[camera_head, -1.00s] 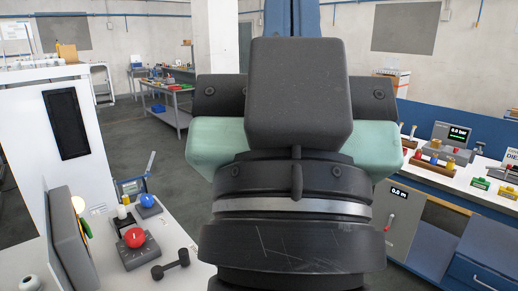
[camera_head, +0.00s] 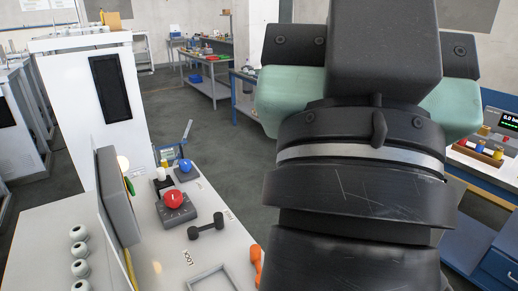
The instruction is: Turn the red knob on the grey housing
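The red knob (camera_head: 172,197) is a round red ball-like top on the grey housing (camera_head: 178,214). The housing stands on a white table at the lower left, beside an upright grey panel. My arm fills the right half of the view, apart from the knob. My gripper does not show in this view, so I cannot see whether it holds anything.
A blue knob (camera_head: 185,166) sits behind the red one. A black dumbbell-shaped object (camera_head: 206,226) lies in front of the housing. The grey panel (camera_head: 118,196) stands left of it. An empty grey frame (camera_head: 212,281) and an orange handset-like object (camera_head: 257,266) lie nearer me.

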